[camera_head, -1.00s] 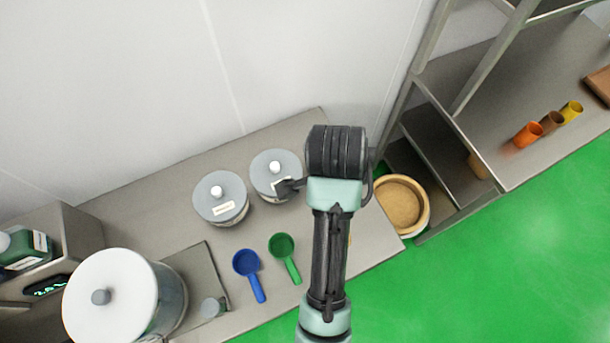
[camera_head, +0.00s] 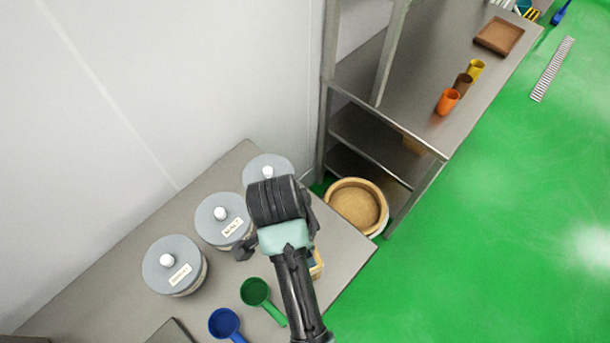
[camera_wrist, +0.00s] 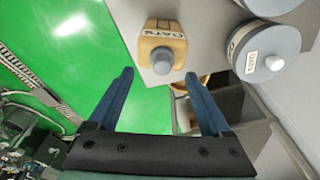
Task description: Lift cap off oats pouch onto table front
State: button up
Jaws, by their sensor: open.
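The oats pouch (camera_wrist: 160,37) is tan with an OATS label and stands near the table's edge in the wrist view. Its round grey cap (camera_wrist: 162,62) faces the camera and lies just beyond and between my fingertips. My gripper (camera_wrist: 158,77) is open and empty, its two dark blue fingers apart and not touching the cap. In the head view, my arm hides most of the pouch (camera_head: 317,265); only a tan side shows at the right of my wrist. The table (camera_head: 345,252) has bare metal right of the pouch.
Several grey-lidded canisters stand along the wall side, including a labelled one (camera_head: 222,220). A green scoop (camera_head: 255,291) and a blue scoop (camera_head: 224,323) lie left of my arm. A round tan-filled bin (camera_head: 357,204) stands on the floor beyond the table's right end, beside a shelf rack (camera_head: 385,150).

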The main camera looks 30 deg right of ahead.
jog(key=shift+w+d+f+p, duration=0.1)
jog(key=shift+f+p, duration=0.15)
jog(key=shift+f, duration=0.55)
jog(key=shift+s+d+f+p, duration=0.15)
jog(key=shift+f+p, duration=0.15)
jog(key=shift+f, duration=0.5)
jog(key=shift+w+d+f+p, duration=0.15)
jog(key=shift+f+p, duration=0.1)
jog(key=shift+f, duration=0.55)
grip_shut()
